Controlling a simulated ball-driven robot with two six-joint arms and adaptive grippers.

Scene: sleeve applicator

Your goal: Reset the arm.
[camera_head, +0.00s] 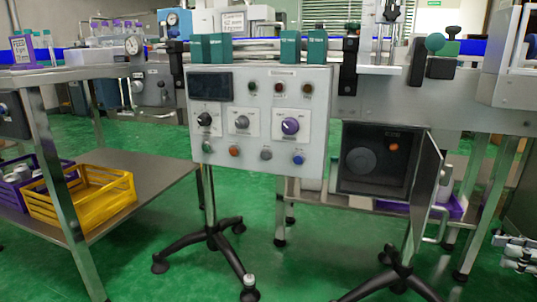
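My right gripper (512,253) shows at the lower right edge, small and cut off by the frame. It is over the green floor, to the right of the sleeve applicator's stand, and apart from the machine. Its fingers are too small and blurred to tell whether they are open or shut. Nothing clear shows in it. My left gripper is not in view. The grey control panel (260,163) of the applicator stands in the middle, with a dark display, knobs and several coloured buttons.
An open dark cabinet (374,172) has its door (426,185) swung out to the right. A yellow crate (84,202) and a purple crate (12,184) sit on the low shelf at left.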

